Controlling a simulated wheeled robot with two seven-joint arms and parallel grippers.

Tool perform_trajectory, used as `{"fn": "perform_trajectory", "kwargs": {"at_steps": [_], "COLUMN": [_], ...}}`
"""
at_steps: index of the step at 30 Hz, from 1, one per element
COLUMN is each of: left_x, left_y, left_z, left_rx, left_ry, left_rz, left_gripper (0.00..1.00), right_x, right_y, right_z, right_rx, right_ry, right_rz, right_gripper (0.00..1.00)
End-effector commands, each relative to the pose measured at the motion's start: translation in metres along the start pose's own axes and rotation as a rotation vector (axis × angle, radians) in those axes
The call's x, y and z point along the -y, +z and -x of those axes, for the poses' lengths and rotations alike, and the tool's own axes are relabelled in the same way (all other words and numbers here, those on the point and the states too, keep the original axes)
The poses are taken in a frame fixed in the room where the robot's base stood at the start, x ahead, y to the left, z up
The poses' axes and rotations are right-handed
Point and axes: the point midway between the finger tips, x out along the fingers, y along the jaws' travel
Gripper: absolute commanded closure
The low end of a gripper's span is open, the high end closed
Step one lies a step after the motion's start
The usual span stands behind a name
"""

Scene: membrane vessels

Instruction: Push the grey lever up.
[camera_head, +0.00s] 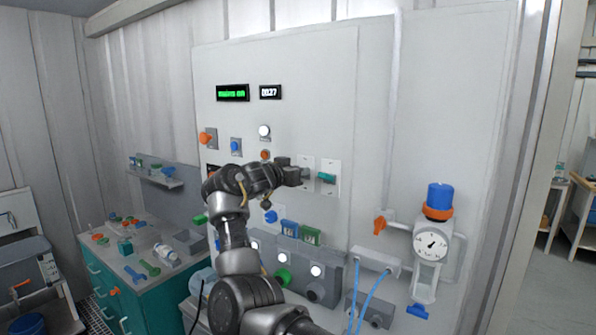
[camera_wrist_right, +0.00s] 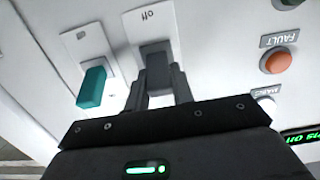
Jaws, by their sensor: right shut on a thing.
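The grey lever (camera_wrist_right: 156,53) sits on a white plate marked "off" on the wall panel. In the right wrist view, the fingers of my right gripper (camera_wrist_right: 162,88) are closed around its end. In the head view, my right arm reaches up from the bottom and my right gripper (camera_head: 300,176) is against the panel, covering most of the lever. I cannot tell for sure whether the lever is up or down. My left gripper is not in view.
A teal lever (camera_head: 327,178) on its own plate is close beside the grey one; it also shows in the right wrist view (camera_wrist_right: 92,87). An orange fault button (camera_wrist_right: 278,61) is on the other side. A gauge (camera_head: 431,243) and orange valve (camera_head: 380,225) are at right.

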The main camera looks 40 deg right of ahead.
Motion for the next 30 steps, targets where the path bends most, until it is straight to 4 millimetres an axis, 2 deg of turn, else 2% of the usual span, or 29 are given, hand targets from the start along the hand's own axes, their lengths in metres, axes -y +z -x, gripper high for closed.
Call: {"fn": "perform_trajectory", "kwargs": {"at_steps": [2,3,7,15,19,30], "left_x": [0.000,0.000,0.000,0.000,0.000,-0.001], "left_y": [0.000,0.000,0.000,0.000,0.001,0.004], "left_z": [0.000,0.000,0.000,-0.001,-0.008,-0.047], "left_rx": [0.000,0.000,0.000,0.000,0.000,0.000], "left_ry": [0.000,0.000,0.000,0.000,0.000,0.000], "left_rz": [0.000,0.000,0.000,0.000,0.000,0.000], "left_gripper": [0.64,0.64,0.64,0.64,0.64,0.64], "right_x": [0.000,0.000,0.000,0.000,0.001,0.001], "right_y": [-0.002,-0.002,-0.002,-0.001,0.002,0.004], "right_z": [0.000,0.000,0.000,0.001,0.010,0.079], "right_rx": [-0.003,-0.004,-0.003,-0.003,-0.004,-0.003], "right_ry": [-0.002,-0.002,-0.001,0.000,-0.003,-0.004], "right_rz": [-0.001,-0.001,-0.001,-0.001,-0.002,-0.003], "right_gripper": [0.99,0.71,0.55,0.55,0.55,0.55]}}
